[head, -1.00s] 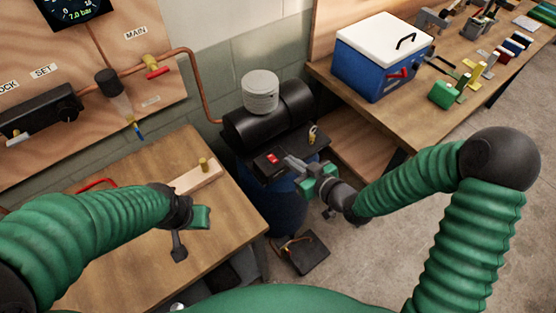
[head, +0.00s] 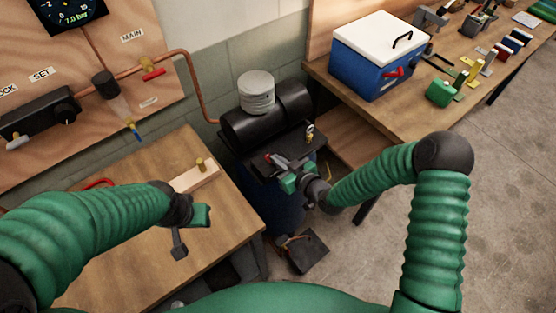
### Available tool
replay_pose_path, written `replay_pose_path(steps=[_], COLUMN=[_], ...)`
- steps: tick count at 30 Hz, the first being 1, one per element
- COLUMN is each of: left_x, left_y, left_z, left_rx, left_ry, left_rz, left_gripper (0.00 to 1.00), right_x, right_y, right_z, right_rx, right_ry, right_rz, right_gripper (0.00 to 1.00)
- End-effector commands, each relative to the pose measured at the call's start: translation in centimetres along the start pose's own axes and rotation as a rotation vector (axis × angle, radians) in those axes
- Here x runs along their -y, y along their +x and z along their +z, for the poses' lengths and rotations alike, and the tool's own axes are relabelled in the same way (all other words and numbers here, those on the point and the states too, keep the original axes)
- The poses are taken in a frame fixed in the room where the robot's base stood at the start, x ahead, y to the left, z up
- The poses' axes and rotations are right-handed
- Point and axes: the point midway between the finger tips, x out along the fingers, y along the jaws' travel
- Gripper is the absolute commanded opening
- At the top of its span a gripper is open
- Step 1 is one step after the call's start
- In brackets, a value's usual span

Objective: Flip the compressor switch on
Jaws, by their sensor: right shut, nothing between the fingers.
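The compressor (head: 266,112) stands between the two benches, with a black motor housing and a grey ribbed cylinder on top. Its red switch (head: 267,157) shows as a small patch on the black box at the front, mostly hidden by my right gripper. My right gripper (head: 276,163) is shut and empty, with its fingertips at the switch. I cannot tell whether they touch it, or which way the switch is set. My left gripper (head: 188,228) is over the left bench, away from the compressor; its fingers do not show clearly.
The left bench (head: 120,240) holds a wooden block with a brass piece (head: 200,165). A blue cooler with a white lid (head: 376,62) stands on the right bench (head: 400,118). A copper pipe (head: 196,85) runs down the wall. A pedal-like box (head: 306,252) lies on the floor.

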Motion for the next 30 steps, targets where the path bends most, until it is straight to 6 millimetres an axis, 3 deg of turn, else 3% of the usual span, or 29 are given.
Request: replay_pose_path(steps=[2,19,30], left_x=[0.0,0.0,0.0], left_y=[0.9,-0.6,-0.7], left_z=[0.2,-0.1,-0.2], left_rx=[0.0,0.0,0.0], left_ry=[0.0,-0.001,0.0], left_rz=[0.0,0.0,0.0], left_gripper=[0.36,0.36,0.36], right_x=[0.1,0.1,0.0], right_y=[0.2,-0.5,-0.5], right_z=[0.9,-1.0,-1.2], right_rx=[0.001,0.001,0.001], right_ry=[-0.001,-0.001,0.0], right_rz=[-0.001,-0.001,-0.001], right_gripper=[0.0,0.0,0.0])
